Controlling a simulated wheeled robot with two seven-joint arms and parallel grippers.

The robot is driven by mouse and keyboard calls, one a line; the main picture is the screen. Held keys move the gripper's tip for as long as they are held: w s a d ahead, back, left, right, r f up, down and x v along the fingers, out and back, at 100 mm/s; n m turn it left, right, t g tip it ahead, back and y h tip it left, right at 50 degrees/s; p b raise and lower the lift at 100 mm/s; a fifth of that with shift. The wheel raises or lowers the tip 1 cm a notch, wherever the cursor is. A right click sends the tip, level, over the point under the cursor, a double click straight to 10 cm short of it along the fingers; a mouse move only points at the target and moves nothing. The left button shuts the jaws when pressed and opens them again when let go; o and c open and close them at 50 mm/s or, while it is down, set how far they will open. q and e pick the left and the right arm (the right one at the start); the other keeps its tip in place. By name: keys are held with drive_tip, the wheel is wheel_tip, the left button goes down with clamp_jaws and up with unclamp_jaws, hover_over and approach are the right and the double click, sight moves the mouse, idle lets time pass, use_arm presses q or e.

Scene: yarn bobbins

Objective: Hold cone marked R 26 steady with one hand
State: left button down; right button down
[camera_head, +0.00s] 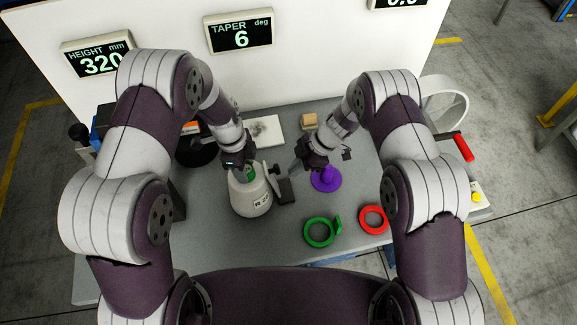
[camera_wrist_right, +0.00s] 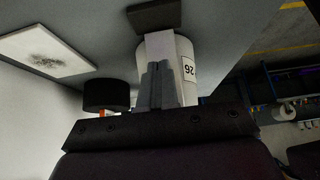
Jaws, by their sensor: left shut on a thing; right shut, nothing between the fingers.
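In the right wrist view the cone (camera_wrist_right: 187,88) shows the digits 26, upside down. My left gripper (camera_head: 240,168) is shut on the top of the cone, where a bit of green shows; the fingertips are mostly hidden. My right gripper (camera_head: 300,167) is shut and empty, to the right of the cone. Its closed grey fingers (camera_wrist_right: 158,85) overlap the cone in the right wrist view, and I cannot tell whether they touch it.
A purple ring-based piece (camera_head: 327,179) stands just right of my right gripper. A green ring (camera_head: 320,232) and a red ring (camera_head: 373,219) lie in front. A dark block (camera_head: 285,190) is beside the cone. A white plate (camera_head: 266,130) lies behind. A display panel (camera_head: 300,65) closes the back.

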wheel_tip(320, 180, up, 8)
idle(0.4)
idle(1.5)
use_arm(q)
drive_tip(key=shift+c, duration=2.1)
unclamp_jaws()
